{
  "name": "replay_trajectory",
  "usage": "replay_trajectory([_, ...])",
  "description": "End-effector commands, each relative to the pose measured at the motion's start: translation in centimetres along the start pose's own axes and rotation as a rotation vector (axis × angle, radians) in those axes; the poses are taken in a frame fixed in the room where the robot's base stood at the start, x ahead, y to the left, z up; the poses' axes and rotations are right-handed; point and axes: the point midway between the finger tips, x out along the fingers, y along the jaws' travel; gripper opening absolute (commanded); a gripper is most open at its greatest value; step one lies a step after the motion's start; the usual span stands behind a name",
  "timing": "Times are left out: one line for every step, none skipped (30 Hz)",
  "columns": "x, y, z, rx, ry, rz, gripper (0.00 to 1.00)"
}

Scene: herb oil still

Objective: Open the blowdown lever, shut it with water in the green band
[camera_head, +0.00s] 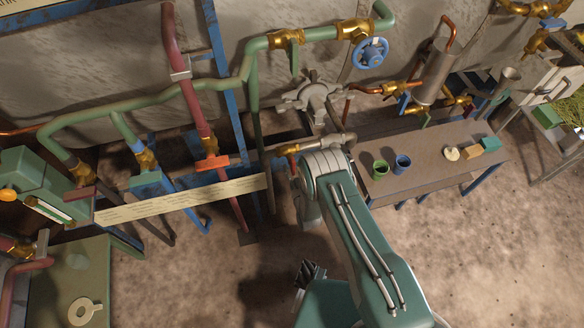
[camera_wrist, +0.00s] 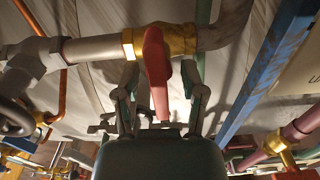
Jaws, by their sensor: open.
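In the wrist view a red lever (camera_wrist: 155,62) hangs down from a brass valve (camera_wrist: 179,40) on a grey pipe (camera_wrist: 95,48). My gripper (camera_wrist: 160,88) is open, with one finger on each side of the lever. Whether either finger touches it I cannot tell. In the head view a small red lever (camera_head: 293,164) shows just left of the end of my arm, below the grey pipe; my gripper is hidden there. A green-cased box with a pale strip (camera_head: 48,207) stands at the far left; no water level or green band can be read on it.
Green piping (camera_head: 150,104) and a dark red pipe (camera_head: 182,95) with an orange-red handle (camera_head: 212,163) lie left of my arm. A long lettered sign (camera_head: 180,201) stands below. A bench (camera_head: 430,170) with green and blue cups is right.

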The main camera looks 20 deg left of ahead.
Motion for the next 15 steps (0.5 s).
replay_trajectory([-0.3, 0.0, 0.0, 0.0, -0.001, 0.0, 0.54])
replay_trajectory([-0.5, 0.0, 0.1, 0.0, -0.002, 0.0, 0.54])
replay_trajectory([-1.0, 0.0, 0.1, 0.0, -0.003, 0.0, 0.54])
replay_trajectory([-1.4, 0.0, 0.1, 0.0, -0.004, 0.0, 0.54])
replay_trajectory([-1.9, 0.0, 0.1, 0.0, -0.004, 0.0, 0.54])
replay_trajectory([-2.7, 0.0, 0.1, 0.0, -0.005, 0.0, 0.54])
replay_trajectory([-3.3, 0.0, 0.1, -0.001, -0.005, 0.0, 0.54])
replay_trajectory([-4.0, -0.1, 0.2, -0.001, -0.006, 0.0, 0.54])
replay_trajectory([-4.8, -0.1, 0.2, -0.001, -0.006, 0.0, 0.54])
replay_trajectory([-5.5, -0.1, 0.2, -0.001, -0.006, 0.0, 0.54])
replay_trajectory([-6.1, -0.1, 0.2, -0.001, -0.006, 0.0, 0.54])
replay_trajectory([-7.0, -0.1, 0.2, -0.001, -0.006, -0.001, 0.54])
replay_trajectory([-7.6, -0.1, 0.3, -0.001, -0.006, 0.0, 0.54])
replay_trajectory([-8.2, -0.1, 0.3, -0.001, -0.007, 0.0, 0.54])
replay_trajectory([-8.9, -0.1, 0.2, -0.001, -0.006, -0.001, 0.54])
